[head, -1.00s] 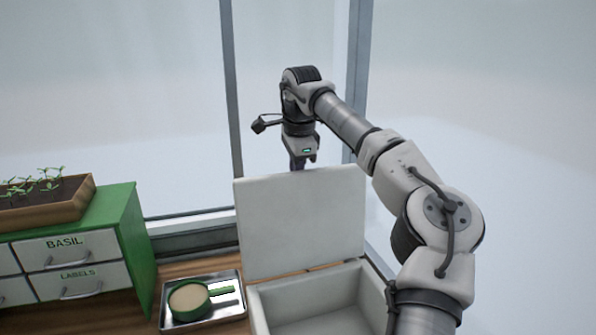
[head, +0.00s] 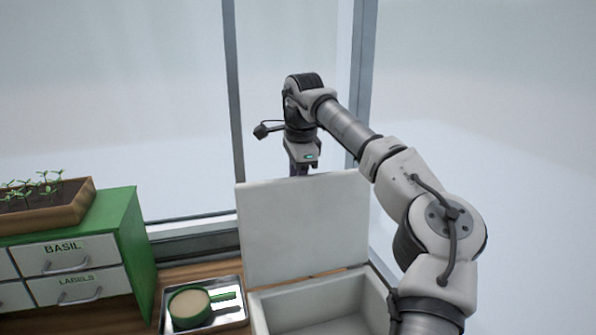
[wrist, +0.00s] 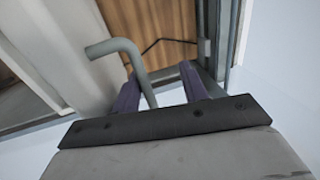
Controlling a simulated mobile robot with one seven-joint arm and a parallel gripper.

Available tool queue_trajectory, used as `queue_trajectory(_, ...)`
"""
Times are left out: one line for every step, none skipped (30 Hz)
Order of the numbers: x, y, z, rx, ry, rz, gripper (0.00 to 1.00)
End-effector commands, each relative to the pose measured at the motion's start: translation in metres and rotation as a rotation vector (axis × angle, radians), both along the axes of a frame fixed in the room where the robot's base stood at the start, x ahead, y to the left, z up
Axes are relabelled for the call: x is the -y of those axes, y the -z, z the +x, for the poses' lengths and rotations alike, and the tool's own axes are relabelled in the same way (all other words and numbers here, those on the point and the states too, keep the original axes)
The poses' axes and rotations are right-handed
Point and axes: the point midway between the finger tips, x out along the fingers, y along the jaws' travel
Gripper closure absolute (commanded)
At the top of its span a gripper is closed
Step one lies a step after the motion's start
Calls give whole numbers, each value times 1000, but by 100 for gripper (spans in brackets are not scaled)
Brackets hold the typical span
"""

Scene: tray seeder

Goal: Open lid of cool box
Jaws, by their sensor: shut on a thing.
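The white cool box (head: 262,314) stands at the bottom centre of the head view, its hollow inside showing. Its pale lid (head: 305,230) stands up steeply at the back edge of the box, so the box is open. My gripper (head: 299,171) is at the top edge of the lid, and its fingertips are partly hidden behind it. In the wrist view, a bent grey bar handle (wrist: 115,47) runs down between the two purple fingers of my gripper (wrist: 160,88). My gripper is shut on this handle.
A metal tray (head: 240,318) with a green round pot (head: 189,306) lies left of the box. A green drawer cabinet (head: 130,240) carries a wooden seedling planter (head: 75,210) at the far left. Window posts (head: 235,110) stand close behind the arm.

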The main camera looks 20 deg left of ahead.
Motion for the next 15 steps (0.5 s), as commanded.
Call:
queue_trajectory(-1, -7, 1, 12, 0, 7, 68)
queue_trajectory(-1, -9, 1, 13, 0, 7, 68)
queue_trajectory(-1, -13, 0, 14, 0, 8, 68)
queue_trajectory(0, -17, -1, 14, 0, 8, 68)
queue_trajectory(0, -22, -2, 14, 0, 7, 68)
queue_trajectory(1, -30, -3, 16, 0, 8, 68)
queue_trajectory(1, -36, -4, 17, 0, 9, 68)
queue_trajectory(2, -43, -5, 17, 2, 8, 68)
queue_trajectory(3, -53, -7, 17, 1, 7, 68)
queue_trajectory(4, -60, -8, 15, 0, 8, 68)
queue_trajectory(5, -67, -10, 14, 1, 8, 68)
queue_trajectory(6, -76, -11, 12, 1, 7, 68)
queue_trajectory(6, -83, -13, 11, -1, 7, 68)
queue_trajectory(7, -89, -14, 10, 0, 7, 68)
queue_trajectory(9, -98, -15, 9, 1, 6, 68)
